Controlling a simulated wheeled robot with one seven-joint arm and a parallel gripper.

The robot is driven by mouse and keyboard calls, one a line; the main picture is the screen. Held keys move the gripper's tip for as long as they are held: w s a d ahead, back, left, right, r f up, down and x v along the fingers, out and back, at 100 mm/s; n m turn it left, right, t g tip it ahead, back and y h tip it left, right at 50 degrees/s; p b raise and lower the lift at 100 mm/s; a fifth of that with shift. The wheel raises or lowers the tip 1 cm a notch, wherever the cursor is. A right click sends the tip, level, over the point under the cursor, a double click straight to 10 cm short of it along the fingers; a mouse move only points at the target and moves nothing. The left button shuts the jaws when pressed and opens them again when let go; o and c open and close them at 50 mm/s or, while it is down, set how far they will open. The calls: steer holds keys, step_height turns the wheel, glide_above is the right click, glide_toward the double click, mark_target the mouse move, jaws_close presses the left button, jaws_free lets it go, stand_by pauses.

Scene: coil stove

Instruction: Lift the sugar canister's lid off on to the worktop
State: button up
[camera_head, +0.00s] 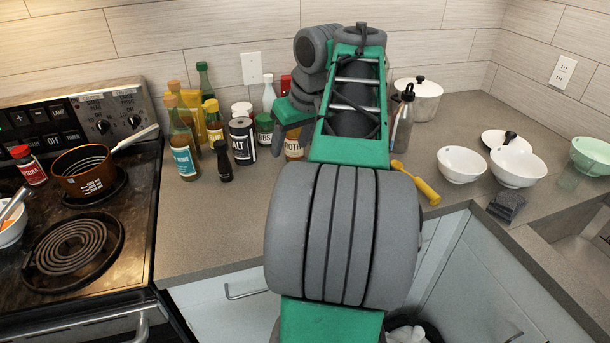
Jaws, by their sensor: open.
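I cannot make out a canister labelled sugar; my own arm covers the middle of the worktop (215,230) and may hide it. Another labelled container (294,150) is partly covered by my arm. A white lidded pot (425,103) with a dark knob stands at the back, right of my arm.
Several bottles, including an oil bottle (182,150), crowd the back left. A steel bottle (402,125) and yellow utensil (417,184) are right of my arm. White bowls (461,165) stand farther right. The stove (130,215) is left. The front-left worktop is clear.

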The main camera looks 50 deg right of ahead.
steer(key=s+d, duration=0.3)
steer(key=d, duration=0.2)
steer(key=shift+h, duration=0.3)
steer(key=b+x, duration=0.1)
steer(key=x, duration=0.1)
steer(key=b+x, duration=0.1)
steer(key=x, duration=0.1)
steer(key=a+b+x, duration=0.1)
steer(key=b+x, duration=0.1)
steer(key=shift+s+f, duration=0.15)
steer(key=shift+f, duration=0.5)
steer(key=shift+r, duration=0.1)
steer(key=shift+c, duration=0.5)
jaws_close()
